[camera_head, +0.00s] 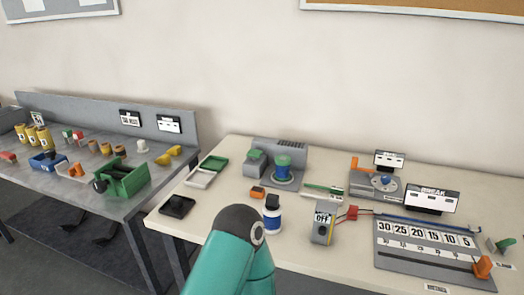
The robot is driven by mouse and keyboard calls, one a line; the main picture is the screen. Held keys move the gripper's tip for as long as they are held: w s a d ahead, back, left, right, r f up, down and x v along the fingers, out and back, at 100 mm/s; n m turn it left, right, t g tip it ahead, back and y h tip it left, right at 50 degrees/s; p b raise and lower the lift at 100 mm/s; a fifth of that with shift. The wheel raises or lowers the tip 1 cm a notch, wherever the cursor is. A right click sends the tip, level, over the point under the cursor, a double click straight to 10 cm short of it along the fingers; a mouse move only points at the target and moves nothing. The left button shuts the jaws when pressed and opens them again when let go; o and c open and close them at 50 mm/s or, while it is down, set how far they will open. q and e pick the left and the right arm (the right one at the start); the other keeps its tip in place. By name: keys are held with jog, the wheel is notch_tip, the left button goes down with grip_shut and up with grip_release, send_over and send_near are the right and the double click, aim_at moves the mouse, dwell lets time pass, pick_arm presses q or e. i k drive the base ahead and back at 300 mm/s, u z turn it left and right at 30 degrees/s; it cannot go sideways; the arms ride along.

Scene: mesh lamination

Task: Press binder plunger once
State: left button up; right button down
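A small bottle (272,217) with a blue and white body and a dark top stands upright on the cream table, near its front edge. It may be the binder with its plunger, but I cannot read its label. A teal link of one of my arms rises from the bottom, in front of the table and just left of and below the bottle. Neither of my grippers shows in this view, so I cannot see what they hold.
A grey bench (83,203) with a green crate (124,181) stands left.

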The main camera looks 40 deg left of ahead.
aim_at(254, 154)
jog(key=u, duration=0.1)
jog(key=k, duration=1.2)
jog(key=z, duration=2.35)
jog(key=i, duration=0.1)
jog(key=u, duration=4)
jog(key=i, duration=1)
jog(key=z, duration=0.05)
